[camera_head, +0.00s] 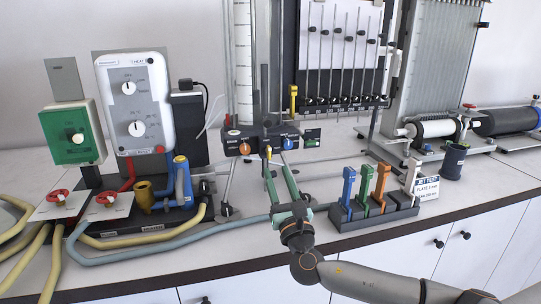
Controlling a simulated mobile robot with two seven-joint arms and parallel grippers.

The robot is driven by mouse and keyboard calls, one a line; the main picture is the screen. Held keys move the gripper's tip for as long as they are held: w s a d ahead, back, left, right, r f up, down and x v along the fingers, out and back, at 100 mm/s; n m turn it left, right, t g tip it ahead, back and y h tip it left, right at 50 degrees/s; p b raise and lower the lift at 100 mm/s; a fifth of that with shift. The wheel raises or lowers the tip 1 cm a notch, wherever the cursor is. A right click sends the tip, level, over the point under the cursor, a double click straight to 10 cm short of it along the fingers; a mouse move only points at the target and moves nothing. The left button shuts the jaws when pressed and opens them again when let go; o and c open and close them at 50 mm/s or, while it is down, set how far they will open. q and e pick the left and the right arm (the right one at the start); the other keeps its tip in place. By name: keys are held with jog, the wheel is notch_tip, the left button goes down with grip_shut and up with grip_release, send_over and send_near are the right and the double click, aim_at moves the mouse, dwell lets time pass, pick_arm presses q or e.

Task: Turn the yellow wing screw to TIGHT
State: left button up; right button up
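A black block (262,134) at the base of the tall scale column carries an orange knob (244,147), a blue knob (289,143) and a small green label plate (312,138). A small yellow part (268,152) shows at the block's front edge, just above my fingertips; it looks like the yellow wing screw, but its wing angle and any TIGHT mark are too small to read. My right gripper (277,168) reaches up from below with its two long green fingers apart and nothing seen between them. I cannot tell whether a fingertip touches the yellow part. My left gripper is out of view.
A taller yellow piece (293,98) stands behind the block. A dark rack (375,218) with blue, green and orange handles stands close to the right of my gripper. Hoses (150,247) and a pump base lie to the left. Thin tripod legs flank the block.

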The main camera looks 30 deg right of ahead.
aim_at(270, 154)
jog(key=x, duration=0.7)
jog(key=shift+f, duration=0.15)
jog(key=shift+c, duration=0.3)
grip_shut()
